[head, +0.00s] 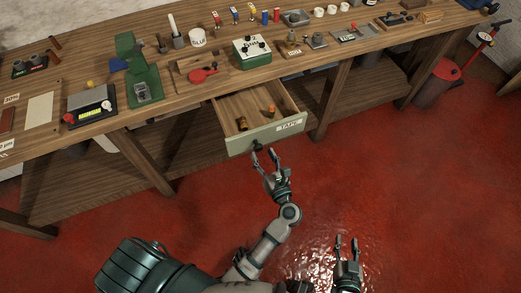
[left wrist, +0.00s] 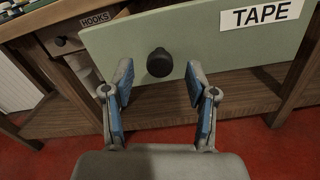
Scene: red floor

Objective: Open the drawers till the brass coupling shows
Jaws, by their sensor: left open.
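The drawer labelled TAPE (head: 262,137) is pulled out from under the bench, its pale green front facing me. Inside lie a small dark brass-brown piece (head: 242,124) and a small orange-brown piece (head: 271,110); both are too small to tell whether either is the brass coupling. My left gripper (head: 265,152) is open just in front of the drawer's black knob (left wrist: 159,62). In the left wrist view the knob shows between and beyond the blue-padded fingertips (left wrist: 159,84), apart from them. A drawer labelled HOOKS (left wrist: 75,38) looks shut. My right gripper (head: 347,240) is open and empty over the floor.
The wooden bench top (head: 215,95) carries a green press (head: 137,70), a scale (head: 90,106), a green box with knobs (head: 252,51) and several small items. A bench leg (head: 143,160) stands left of the open drawer. The red floor (head: 420,190) at right is clear.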

